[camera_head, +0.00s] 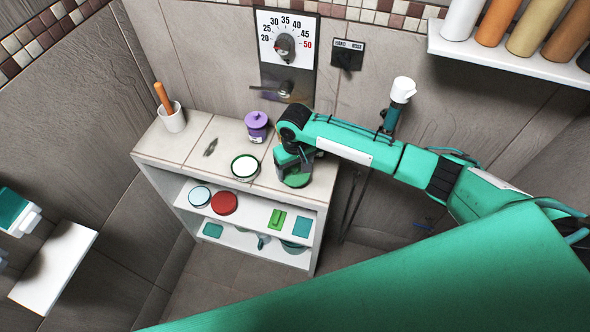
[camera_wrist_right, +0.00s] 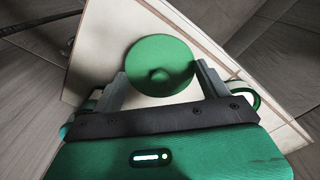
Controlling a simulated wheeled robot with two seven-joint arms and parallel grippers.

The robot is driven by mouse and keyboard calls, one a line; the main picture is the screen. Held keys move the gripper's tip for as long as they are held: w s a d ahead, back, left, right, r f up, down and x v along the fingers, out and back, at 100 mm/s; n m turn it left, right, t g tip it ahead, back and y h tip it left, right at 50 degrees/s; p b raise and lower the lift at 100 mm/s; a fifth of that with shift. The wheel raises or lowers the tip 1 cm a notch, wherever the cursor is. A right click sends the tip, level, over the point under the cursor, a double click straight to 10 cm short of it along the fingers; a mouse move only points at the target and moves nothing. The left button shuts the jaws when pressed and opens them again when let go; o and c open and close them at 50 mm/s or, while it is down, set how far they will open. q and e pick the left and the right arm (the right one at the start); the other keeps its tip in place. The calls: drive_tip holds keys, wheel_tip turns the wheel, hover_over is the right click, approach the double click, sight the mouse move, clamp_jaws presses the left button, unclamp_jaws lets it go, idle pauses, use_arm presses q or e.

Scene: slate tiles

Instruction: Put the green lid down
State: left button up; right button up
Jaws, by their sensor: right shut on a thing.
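The green lid (camera_head: 296,181) is round with a small knob on top. It is at the right end of the white cabinet's tiled top (camera_head: 215,150), and I cannot tell if it touches the top. My right gripper (camera_head: 292,163) is over it, partly hiding it in the head view. In the right wrist view the lid (camera_wrist_right: 160,62) lies between the fingertips (camera_wrist_right: 160,72), which are shut on its rim. A pot with a green rim (camera_head: 245,167) stands uncovered to its left. My left gripper is not in view.
A purple lidded pot (camera_head: 257,125) and a white cup (camera_head: 172,118) stand on the cabinet top. Below are a red lid (camera_head: 224,203) and a pale blue lid (camera_head: 200,196). A wall shelf (camera_head: 510,62) holds bottles.

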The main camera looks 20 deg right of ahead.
sight(295, 168)
wheel_tip(295, 168, down, 2)
drive_tip(key=shift+f, duration=0.55)
drive_tip(key=shift+f, duration=0.1)
drive_tip(key=o, duration=1)
drive_tip(key=shift+f, duration=0.1)
wheel_tip(295, 168, up, 12)
drive_tip(key=shift+r+b, duration=0.25)
drive_tip(key=shift+b, duration=0.8)
